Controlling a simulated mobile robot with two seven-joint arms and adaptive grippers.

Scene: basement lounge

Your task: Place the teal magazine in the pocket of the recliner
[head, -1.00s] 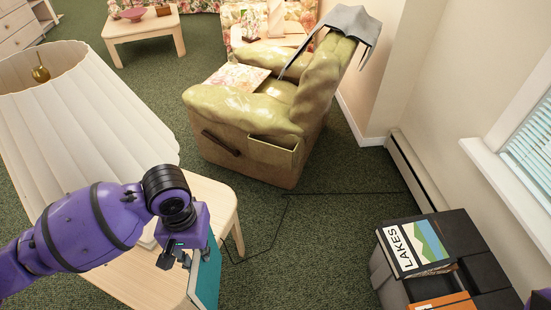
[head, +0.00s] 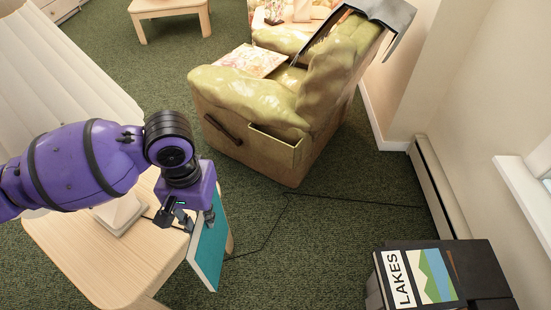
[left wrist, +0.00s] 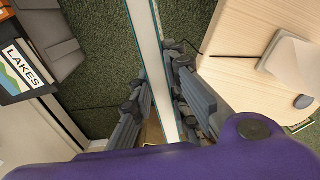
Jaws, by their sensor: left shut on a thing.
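My left gripper (head: 190,216) is shut on the teal magazine (head: 209,248), which hangs upright with its teal cover showing, beside the right edge of the wooden side table. In the left wrist view the magazine (left wrist: 151,45) is seen edge-on between the fingers (left wrist: 158,100). The recliner (head: 255,118) is olive green and stands beyond the gripper, up and to the right. Its side pocket (head: 276,148) is an open pouch on the side facing me, below the armrest. The magazine is apart from the recliner. My right gripper is not in view.
The wooden side table (head: 85,262) with a white lamp (head: 55,90) is under and left of my left arm. A dark cord (head: 285,215) lies on the green carpet. A dark case with a LAKES book (head: 420,278) stands at the lower right.

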